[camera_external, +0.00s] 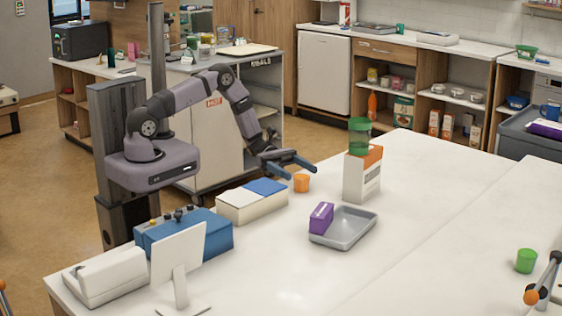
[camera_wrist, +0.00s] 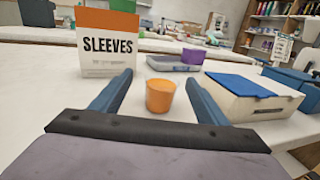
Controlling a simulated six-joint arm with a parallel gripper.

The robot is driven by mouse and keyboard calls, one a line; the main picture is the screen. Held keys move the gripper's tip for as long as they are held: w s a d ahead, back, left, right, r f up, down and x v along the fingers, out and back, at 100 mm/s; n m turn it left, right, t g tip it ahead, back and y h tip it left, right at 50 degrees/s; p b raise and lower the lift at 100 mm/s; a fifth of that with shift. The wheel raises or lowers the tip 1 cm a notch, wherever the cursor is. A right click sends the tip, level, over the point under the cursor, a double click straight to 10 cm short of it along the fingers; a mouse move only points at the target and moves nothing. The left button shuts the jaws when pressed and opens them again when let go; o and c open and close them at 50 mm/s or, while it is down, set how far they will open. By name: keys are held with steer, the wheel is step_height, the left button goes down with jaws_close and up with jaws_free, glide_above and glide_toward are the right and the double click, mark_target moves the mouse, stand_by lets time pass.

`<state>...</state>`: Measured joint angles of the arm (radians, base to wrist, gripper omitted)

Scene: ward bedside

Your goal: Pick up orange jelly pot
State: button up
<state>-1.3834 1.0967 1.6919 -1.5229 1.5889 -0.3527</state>
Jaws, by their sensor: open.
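The orange jelly pot (camera_external: 301,182) stands upright on the white table, near its back edge. In the wrist view the orange jelly pot (camera_wrist: 160,96) is between the two blue fingers, a little beyond their middle, with clear space on both sides. My gripper (camera_external: 302,168) is open and low over the table's back edge, just left of the pot in the external view. In the wrist view my gripper (camera_wrist: 160,88) has its fingers spread wide with nothing held. I cannot tell how far the fingertips reach past the pot.
A cream box with a blue lid (camera_external: 252,204) is near the right finger. A grey tray (camera_external: 345,228) holds a purple box (camera_external: 321,217). The right tabletop is mostly clear.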

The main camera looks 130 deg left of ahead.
mark_target(307, 178)
steer(key=shift+p+x, duration=1.35)
steer(key=shift+x, duration=1.75)
steer(key=shift+w+d, duration=0.25)
steer(key=shift+w, duration=0.15)
steer(key=shift+c, duration=0.6)
steer(key=c, duration=1.1)
